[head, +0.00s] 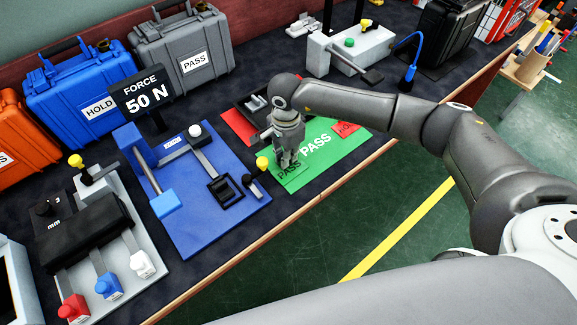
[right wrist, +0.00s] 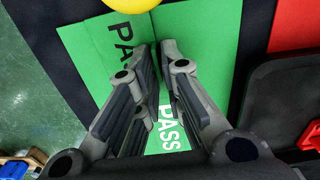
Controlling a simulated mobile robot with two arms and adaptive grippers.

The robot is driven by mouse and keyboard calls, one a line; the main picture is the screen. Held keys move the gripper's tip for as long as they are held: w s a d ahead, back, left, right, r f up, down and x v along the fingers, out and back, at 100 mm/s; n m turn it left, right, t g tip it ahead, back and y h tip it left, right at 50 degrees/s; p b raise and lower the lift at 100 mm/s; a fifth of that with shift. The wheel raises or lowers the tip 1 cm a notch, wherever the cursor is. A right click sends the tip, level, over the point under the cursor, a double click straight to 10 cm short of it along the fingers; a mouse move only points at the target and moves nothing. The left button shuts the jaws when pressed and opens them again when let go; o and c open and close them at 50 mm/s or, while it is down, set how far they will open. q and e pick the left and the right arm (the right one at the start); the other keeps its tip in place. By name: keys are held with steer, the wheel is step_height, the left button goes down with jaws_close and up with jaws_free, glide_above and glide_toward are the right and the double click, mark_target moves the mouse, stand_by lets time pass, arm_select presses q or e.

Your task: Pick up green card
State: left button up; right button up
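The green card with dark PASS lettering (head: 291,174) lies at the left end of a larger green panel (head: 335,143) with white PASS lettering. In the right wrist view the card (right wrist: 97,45) is at upper left, beside the white-lettered panel (right wrist: 215,40). My right gripper (head: 288,162) points down over the card. In the right wrist view its fingertips (right wrist: 156,48) are a small gap apart, with green showing between them near the card's edge. Contact with the card is unclear. My left gripper is out of view.
A yellow knob (head: 262,162) is close beside my right gripper. Red areas (head: 237,125) and a dark tray border the green panel. The table's wooden front edge (head: 330,195) is near.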

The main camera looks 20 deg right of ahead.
jaws_close()
steer(key=shift+r, duration=0.1)
